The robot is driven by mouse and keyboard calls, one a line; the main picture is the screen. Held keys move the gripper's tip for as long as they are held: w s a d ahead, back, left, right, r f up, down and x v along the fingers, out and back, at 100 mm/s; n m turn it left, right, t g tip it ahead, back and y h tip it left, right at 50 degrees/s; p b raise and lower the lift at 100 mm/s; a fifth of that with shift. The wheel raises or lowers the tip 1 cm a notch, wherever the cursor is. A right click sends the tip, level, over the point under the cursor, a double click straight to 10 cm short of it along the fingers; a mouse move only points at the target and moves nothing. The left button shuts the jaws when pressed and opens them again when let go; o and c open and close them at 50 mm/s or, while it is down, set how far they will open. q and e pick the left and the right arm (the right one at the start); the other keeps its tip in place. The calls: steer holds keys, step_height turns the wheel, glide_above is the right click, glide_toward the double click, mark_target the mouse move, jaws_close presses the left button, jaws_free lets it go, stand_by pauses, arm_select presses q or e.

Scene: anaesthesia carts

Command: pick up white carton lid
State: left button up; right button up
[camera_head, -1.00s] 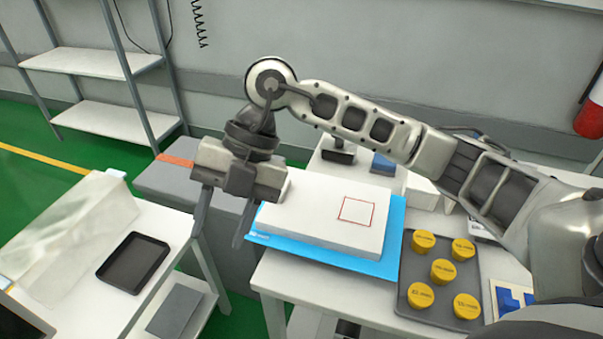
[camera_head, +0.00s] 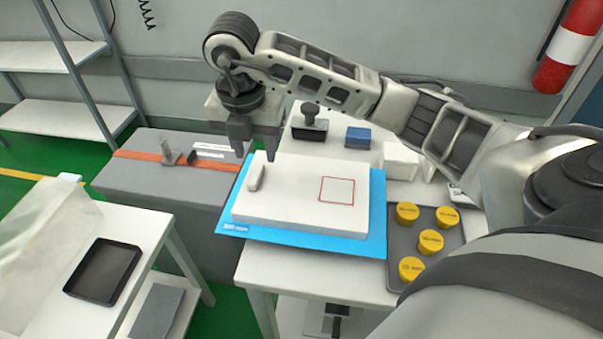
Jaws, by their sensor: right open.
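The white carton lid (camera_head: 290,204) looks like a flat white slab with a red square outline on top. It lies on a blue mat (camera_head: 377,215) on the white table. A small pale raised grip (camera_head: 256,172) stands at its left end. My right gripper (camera_head: 256,154) is open, with its fingers pointing down near the lid's back left corner, just behind the raised grip. Nothing shows between the fingers. Whether a fingertip touches the lid, I cannot tell. My left gripper is not in view.
A grey tray (camera_head: 447,243) with several yellow-capped jars stands right of the mat. A stamp-like black object (camera_head: 310,122) and a blue block (camera_head: 358,138) stand behind. A grey case (camera_head: 165,192) with an orange strap is at left. A black tray (camera_head: 104,271) lies on the left table.

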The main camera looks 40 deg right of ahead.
mark_target(256, 173)
steer(key=shift+w+a+f+p, duration=0.15)
steer(key=shift+f+p, duration=0.25)
steer(key=shift+f, duration=2.35)
jaws_close()
